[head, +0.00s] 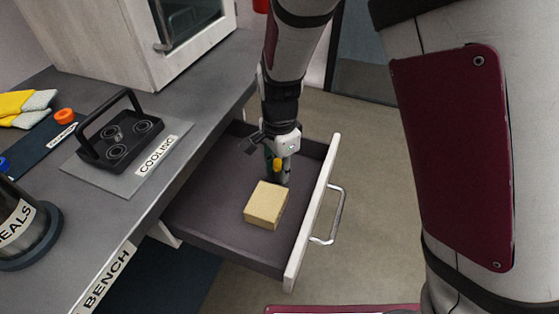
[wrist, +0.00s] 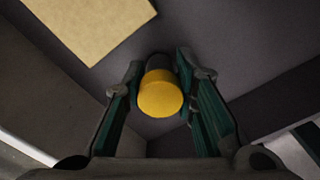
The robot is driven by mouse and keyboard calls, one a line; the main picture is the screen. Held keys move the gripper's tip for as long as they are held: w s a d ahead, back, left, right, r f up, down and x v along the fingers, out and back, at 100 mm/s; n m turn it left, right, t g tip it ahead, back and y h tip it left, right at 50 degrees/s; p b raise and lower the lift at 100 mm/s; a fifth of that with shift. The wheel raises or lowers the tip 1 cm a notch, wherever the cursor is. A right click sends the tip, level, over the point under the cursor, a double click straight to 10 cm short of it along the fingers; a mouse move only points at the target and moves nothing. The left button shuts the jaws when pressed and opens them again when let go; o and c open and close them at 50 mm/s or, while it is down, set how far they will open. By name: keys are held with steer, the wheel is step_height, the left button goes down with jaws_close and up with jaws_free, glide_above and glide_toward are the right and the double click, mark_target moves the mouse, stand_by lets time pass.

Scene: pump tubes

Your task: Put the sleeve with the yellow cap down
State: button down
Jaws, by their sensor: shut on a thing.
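The sleeve with the yellow cap shows its cap (head: 277,164) inside the open drawer (head: 208,205), at the drawer's far end. In the wrist view the cap (wrist: 161,93) faces the camera, with a bit of the dark sleeve body (wrist: 157,61) beyond it. My gripper (head: 279,174) points down into the drawer and is shut on the sleeve, with one green-lined finger on each side. Most of the sleeve body is hidden, and I cannot tell whether its lower end touches the drawer floor.
A tan block (head: 266,204) lies in the drawer close by; it also shows in the wrist view (wrist: 90,25). The drawer front (head: 312,213) and side walls surround my gripper. A black rack (head: 120,135) stands on the COOLING mat (head: 158,150). Drawer floor left of the block is bare.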

mark_target(280, 163)
steer(key=shift+f, duration=0.15)
steer(key=c, duration=1.3)
jaws_free()
step_height(280, 163, up, 12)
steer(key=p, duration=0.4)
steer(key=shift+r+p, duration=0.2)
steer(key=shift+p, duration=0.2)
